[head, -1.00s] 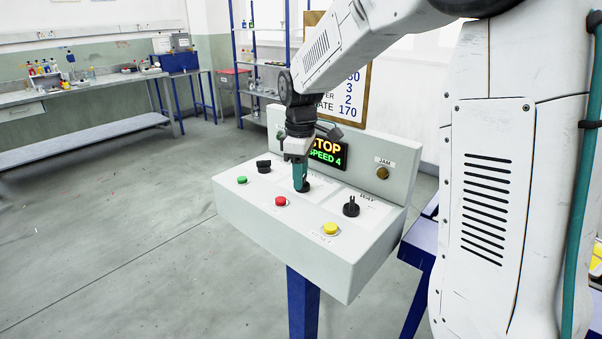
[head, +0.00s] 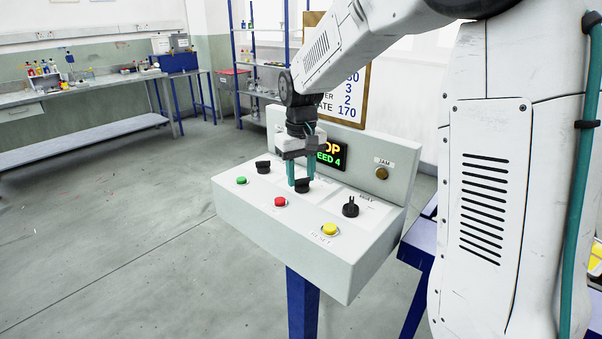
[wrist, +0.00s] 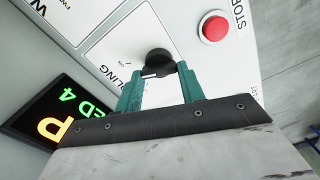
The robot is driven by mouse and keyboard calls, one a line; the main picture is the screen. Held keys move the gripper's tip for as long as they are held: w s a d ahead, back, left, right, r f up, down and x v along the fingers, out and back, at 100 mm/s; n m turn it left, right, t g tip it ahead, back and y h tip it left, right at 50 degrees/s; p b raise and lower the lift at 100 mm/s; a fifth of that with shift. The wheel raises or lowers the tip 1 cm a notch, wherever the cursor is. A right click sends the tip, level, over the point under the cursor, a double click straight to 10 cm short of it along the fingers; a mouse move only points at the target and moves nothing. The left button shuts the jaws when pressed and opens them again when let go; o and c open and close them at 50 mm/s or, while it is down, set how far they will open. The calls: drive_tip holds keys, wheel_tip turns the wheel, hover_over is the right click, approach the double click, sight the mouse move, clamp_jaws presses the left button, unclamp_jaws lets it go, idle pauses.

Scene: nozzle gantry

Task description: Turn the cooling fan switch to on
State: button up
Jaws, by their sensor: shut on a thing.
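The cooling fan switch (wrist: 154,63) is a black rotary knob with a white pointer line, on a white label panel where part of the word "cooling" shows in the wrist view. In the head view the knob (head: 303,187) sits in the middle of the sloped console top. My gripper (wrist: 152,78) has teal fingers, one on each side of the knob, and is shut on it. In the head view my gripper (head: 301,184) points down onto the console. The "ON" mark (wrist: 123,63) shows beside the knob; the other marks are partly hidden.
The console (head: 250,205) also carries a green button (head: 241,181), a red button (head: 280,202), a yellow button (head: 330,229) and two other black knobs, left (head: 263,167) and right (head: 351,207). A lit display (head: 331,157) and a jam lamp (head: 381,173) are on the upright back.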

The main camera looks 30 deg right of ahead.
drive_tip(key=shift+d+m, duration=0.1)
drive_tip(key=shift+m, duration=0.8)
drive_tip(key=o, duration=1)
wheel_tip(320, 180, up, 8)
drive_tip(key=shift+f, duration=0.1)
